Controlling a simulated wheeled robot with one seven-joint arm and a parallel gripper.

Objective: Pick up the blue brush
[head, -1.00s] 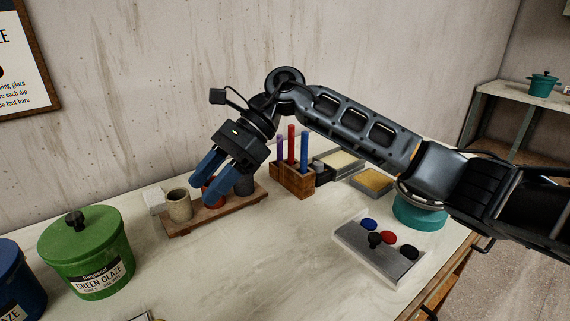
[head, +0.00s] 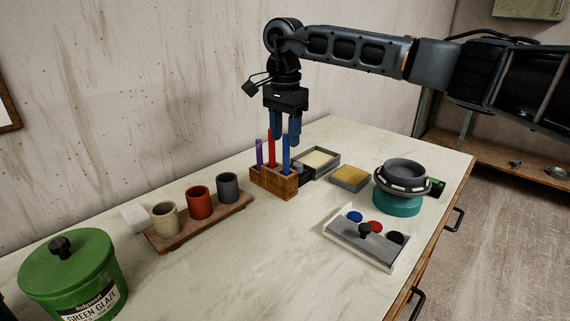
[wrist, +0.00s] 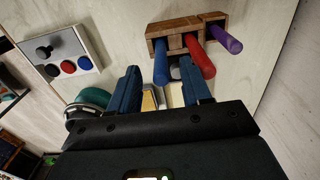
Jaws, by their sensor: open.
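The blue brush (head: 286,153) stands upright in a wooden block holder (head: 273,183), at the holder's right end, with a red brush (head: 271,148) and a purple brush (head: 259,152) to its left. My gripper (head: 285,135) points down just above and behind the brushes, its blue fingers open. In the wrist view the blue brush (wrist: 161,68) shows near the gap between the open fingers (wrist: 160,85), beyond their tips. The red brush (wrist: 200,58) is beside it. Nothing is between the fingers that I can see as held.
A tray (head: 317,160) and a yellow sponge-like block (head: 350,178) lie right of the holder. Cups on a wooden board (head: 180,236) stand to the left. The table's front middle is clear.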

